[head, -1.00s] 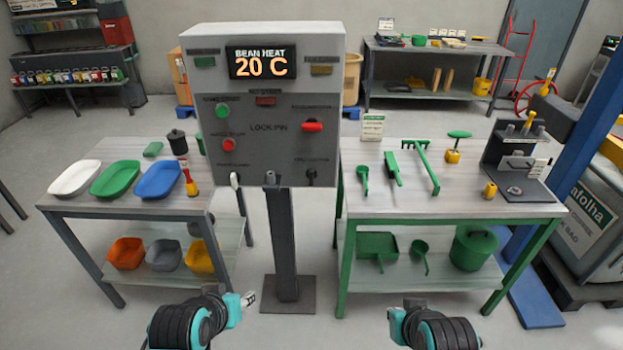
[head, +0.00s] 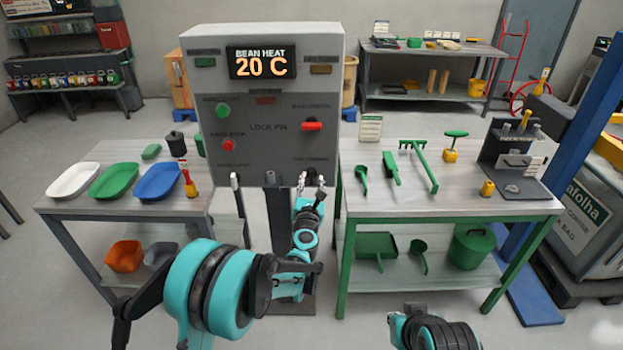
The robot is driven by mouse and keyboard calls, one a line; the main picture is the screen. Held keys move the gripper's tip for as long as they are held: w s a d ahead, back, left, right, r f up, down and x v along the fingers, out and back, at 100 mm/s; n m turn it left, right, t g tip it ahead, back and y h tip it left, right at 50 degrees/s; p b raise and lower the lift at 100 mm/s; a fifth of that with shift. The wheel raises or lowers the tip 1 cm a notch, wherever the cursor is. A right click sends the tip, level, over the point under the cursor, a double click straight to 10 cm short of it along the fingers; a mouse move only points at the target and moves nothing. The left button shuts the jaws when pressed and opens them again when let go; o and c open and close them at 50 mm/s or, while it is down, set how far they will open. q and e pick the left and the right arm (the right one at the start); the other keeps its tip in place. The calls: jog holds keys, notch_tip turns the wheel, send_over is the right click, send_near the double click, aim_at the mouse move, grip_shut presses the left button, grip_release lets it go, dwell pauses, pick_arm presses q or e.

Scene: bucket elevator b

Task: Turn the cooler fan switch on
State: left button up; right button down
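The grey control panel (head: 265,150) stands on a post between two tables. Its display (head: 262,62) reads "BEAN HEAT 20 C". A small dark switch (head: 311,174) sits at the panel's lower right; the label above it is too small to read, so I cannot confirm it is the cooler fan switch. My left gripper (head: 311,183) is at this switch, pointing up, fingertips apart on either side of it. Contact cannot be told, and the switch's position is partly hidden. My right arm is low at the bottom edge; its gripper does not show.
The panel also has a green button (head: 222,109), a red button (head: 228,145), a red switch (head: 312,126) and a lever (head: 234,180) at lower left. The left table (head: 110,208) holds trays; the right table (head: 400,206) holds green tools close to my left gripper's right.

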aim_at(311, 176)
pick_arm(q)
jog(key=w+f+n, duration=0.1)
jog(key=w, duration=0.2)
jog(key=w+f+n+b, duration=0.1)
jog(key=w+f, duration=0.1)
jog(key=w+f+n+y, duration=0.1)
jog(key=w, duration=0.2)
jog(key=shift+w+f+b, duration=0.15)
jog(key=shift+w+b, duration=0.2)
grip_shut()
